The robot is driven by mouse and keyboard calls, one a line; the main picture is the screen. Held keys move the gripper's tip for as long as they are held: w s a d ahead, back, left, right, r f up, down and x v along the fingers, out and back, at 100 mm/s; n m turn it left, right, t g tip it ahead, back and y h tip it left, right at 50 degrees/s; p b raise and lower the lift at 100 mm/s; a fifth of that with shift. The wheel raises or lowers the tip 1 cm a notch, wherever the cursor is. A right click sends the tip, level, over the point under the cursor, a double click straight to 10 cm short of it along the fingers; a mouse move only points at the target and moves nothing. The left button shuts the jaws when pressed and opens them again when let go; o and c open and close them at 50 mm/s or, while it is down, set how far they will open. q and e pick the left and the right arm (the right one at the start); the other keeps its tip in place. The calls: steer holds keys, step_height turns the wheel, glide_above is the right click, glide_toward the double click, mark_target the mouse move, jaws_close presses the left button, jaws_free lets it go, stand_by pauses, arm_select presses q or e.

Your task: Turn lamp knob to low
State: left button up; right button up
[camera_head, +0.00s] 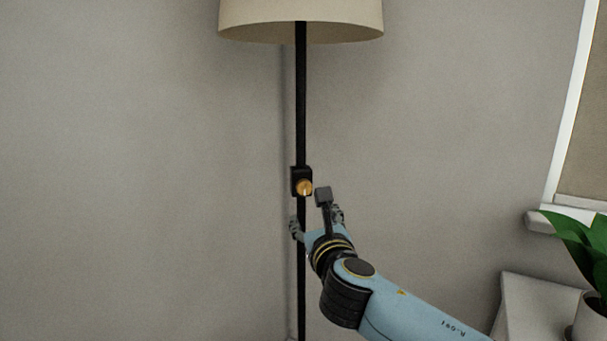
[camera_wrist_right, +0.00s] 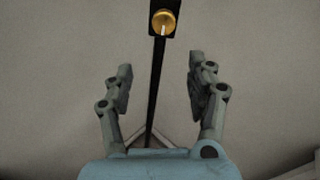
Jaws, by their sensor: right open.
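A floor lamp with a beige shade (camera_head: 300,20) and a thin black pole (camera_head: 301,105) stands against the wall. A black switch box (camera_head: 295,176) on the pole carries a round brass knob (camera_head: 304,187). In the right wrist view the knob (camera_wrist_right: 163,22) sits at the top centre, with a pale mark on its face. My right gripper (camera_head: 317,224) is just below the knob, apart from it. In the wrist view the right gripper's fingers (camera_wrist_right: 157,85) are spread and empty, one on each side of the pole. My left gripper is not in view.
A potted plant (camera_head: 578,250) stands on a white surface (camera_head: 530,300) at the lower right. A window with a white sill (camera_head: 560,222) is above it. The wall (camera_head: 140,170) is close behind the lamp; the left side is clear.

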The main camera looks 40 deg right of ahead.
mark_target(304, 188)
steer(key=shift+n+h, duration=0.3)
steer(key=x, duration=0.3)
steer(key=r+x, duration=0.1)
steer(key=x, duration=0.3)
steer(key=r+x, duration=0.1)
steer(key=x, duration=0.2)
steer(key=shift+w+d+r, duration=0.25)
steer(key=shift+w+d, duration=0.05)
steer(key=shift+w, duration=0.05)
steer(key=c, duration=1.1)
